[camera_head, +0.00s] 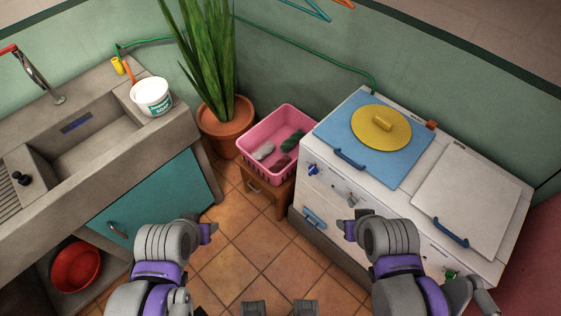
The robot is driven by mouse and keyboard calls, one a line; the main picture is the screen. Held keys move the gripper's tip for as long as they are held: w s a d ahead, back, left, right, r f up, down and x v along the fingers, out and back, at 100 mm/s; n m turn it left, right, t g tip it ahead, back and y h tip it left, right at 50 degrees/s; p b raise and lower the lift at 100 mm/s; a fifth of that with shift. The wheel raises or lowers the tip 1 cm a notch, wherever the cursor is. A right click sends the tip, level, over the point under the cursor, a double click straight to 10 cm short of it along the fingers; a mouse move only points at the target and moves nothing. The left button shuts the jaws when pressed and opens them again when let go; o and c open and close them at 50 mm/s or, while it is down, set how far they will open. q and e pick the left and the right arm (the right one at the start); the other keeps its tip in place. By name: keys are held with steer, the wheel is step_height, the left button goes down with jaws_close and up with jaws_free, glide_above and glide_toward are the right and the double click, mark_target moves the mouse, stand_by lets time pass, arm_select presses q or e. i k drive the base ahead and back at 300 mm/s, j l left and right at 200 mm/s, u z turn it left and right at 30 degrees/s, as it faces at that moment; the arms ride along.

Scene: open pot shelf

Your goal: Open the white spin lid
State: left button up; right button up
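The white spin lid (468,195) is a flat square panel on the right half of the white washing machine (325,190). It lies shut, with a blue handle (451,232) along its front edge. My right gripper (345,228) is in front of the machine, left of the lid and apart from it. My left gripper (211,230) is over the tiled floor near the teal cabinet. Both grippers are small and partly hidden by my arms, so I cannot tell their finger gaps. Nothing shows held in either.
A blue lid (342,122) with a yellow round cover (381,128) lies on the machine's left half. A pink basket (286,118) with cloths stands on a wooden stool (263,190). A potted plant (223,127) and a sink (90,145) are left. Tiled floor is clear between.

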mark_target(471, 202)
steer(key=z, duration=0.4)
steer(key=l+z, duration=0.1)
steer(key=z, duration=0.3)
steer(key=l+z, duration=0.1)
steer(key=z, duration=0.7)
steer(key=l+z, duration=0.1)
steer(key=z, duration=0.3)
steer(key=i+j, duration=0.05)
